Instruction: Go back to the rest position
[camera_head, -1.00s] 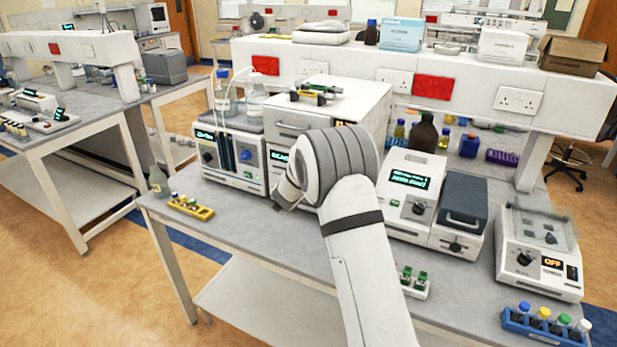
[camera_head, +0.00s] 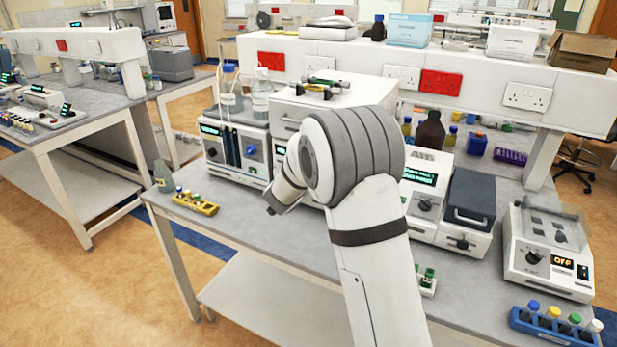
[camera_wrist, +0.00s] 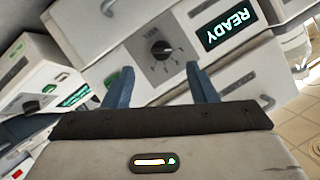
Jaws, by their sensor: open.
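My gripper (camera_wrist: 160,88) shows in the wrist view with its two blue fingers apart and nothing between them. Behind the fingers is the white front of an instrument with a black knob (camera_wrist: 161,49) and a lit READY display (camera_wrist: 224,27). In the head view my arm rises from the lower middle, and its wrist end (camera_head: 283,197) hangs over the bench in front of the instruments. The fingers themselves are hard to make out there. My arm hides part of the white instrument behind it.
The grey bench (camera_head: 270,232) bears a yellow rack (camera_head: 195,204) at left, a small rack with green-topped items (camera_head: 428,281) beside my arm, and a blue rack with capped bottles (camera_head: 555,326) at front right. A device reading OFF (camera_head: 545,255) stands at right.

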